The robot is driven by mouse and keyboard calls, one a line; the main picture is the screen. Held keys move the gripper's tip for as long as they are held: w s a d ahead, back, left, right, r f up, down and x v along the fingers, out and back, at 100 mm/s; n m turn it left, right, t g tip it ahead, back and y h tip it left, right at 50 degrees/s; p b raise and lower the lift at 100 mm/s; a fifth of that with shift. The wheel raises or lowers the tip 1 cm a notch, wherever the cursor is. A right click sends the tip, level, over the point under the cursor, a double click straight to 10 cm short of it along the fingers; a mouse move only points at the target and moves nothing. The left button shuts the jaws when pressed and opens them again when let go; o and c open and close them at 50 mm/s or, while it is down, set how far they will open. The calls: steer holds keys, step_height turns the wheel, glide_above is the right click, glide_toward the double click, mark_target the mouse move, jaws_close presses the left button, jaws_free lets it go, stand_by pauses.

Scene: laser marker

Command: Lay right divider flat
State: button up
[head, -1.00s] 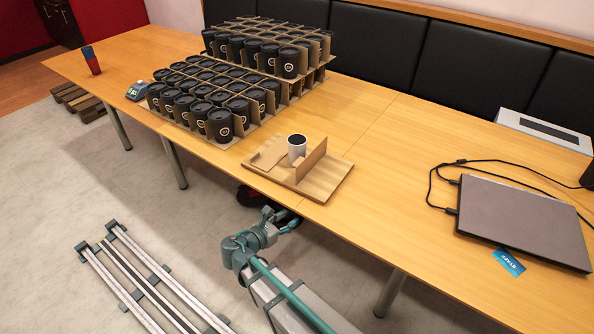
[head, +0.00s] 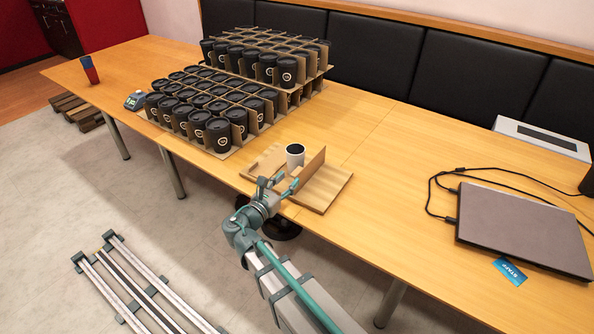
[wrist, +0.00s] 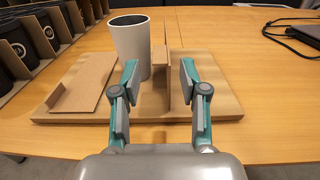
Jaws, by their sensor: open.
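The right divider (head: 311,168) is a thin brown cardboard panel standing upright on a wooden board (head: 325,190), just right of a white cup (head: 295,155) with dark contents. In the wrist view the divider (wrist: 167,85) shows nearly edge-on, and the cup (wrist: 130,48) stands left of it. Another cardboard piece (wrist: 88,82) lies flat on the board at the left. My gripper (head: 273,183) is open and empty at the board's front edge. In the wrist view its fingers (wrist: 159,75) are spread left and right of the divider's line; contact cannot be told.
Black cups in cardboard dividers (head: 205,105) stand in stacked layers behind left. A laptop (head: 522,228), cables and a blue card (head: 510,271) lie at the right. The table (head: 390,185) between board and laptop is clear. A red-and-blue cup (head: 90,70) stands far left.

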mark_target(297, 171)
steer(key=x, duration=0.6)
jaws_close()
stand_by(0.3)
